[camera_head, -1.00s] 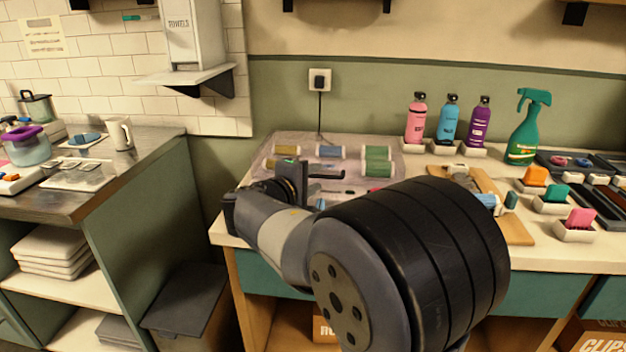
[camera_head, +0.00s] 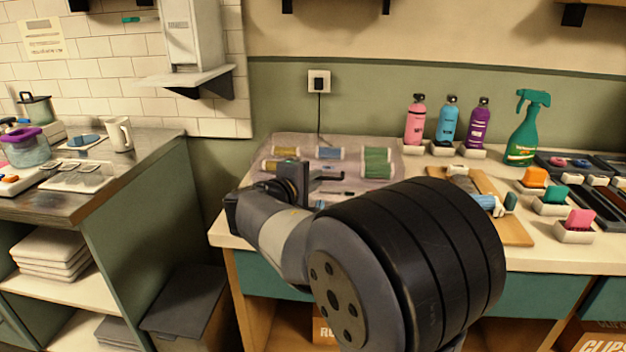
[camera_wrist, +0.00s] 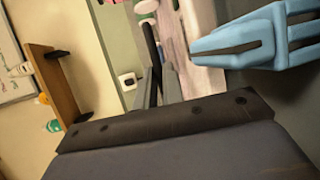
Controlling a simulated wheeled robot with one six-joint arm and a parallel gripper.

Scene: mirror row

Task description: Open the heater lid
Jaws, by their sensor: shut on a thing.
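The heater (camera_head: 385,140) stands on the counter at centre, under a see-through lid through which yellow, blue and green rollers show. The lid looks down over them; whether its front edge is lifted I cannot tell. My gripper (camera_head: 308,182) is at the heater's front left, beside a dark bar that looks like the lid's handle (camera_head: 328,178). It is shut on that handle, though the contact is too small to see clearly. In the wrist view my gripper's fingers (camera_wrist: 160,80) point at the heater. My arm hides the heater's front right.
A wooden board (camera_head: 515,225) with a blue-and-white roller lies right of my arm. Pink, blue and purple bottles and a green spray bottle (camera_head: 522,135) stand behind. A blue object (camera_wrist: 265,40) fills the wrist view's upper right. A wall socket (camera_head: 319,82) with a cord is behind the heater.

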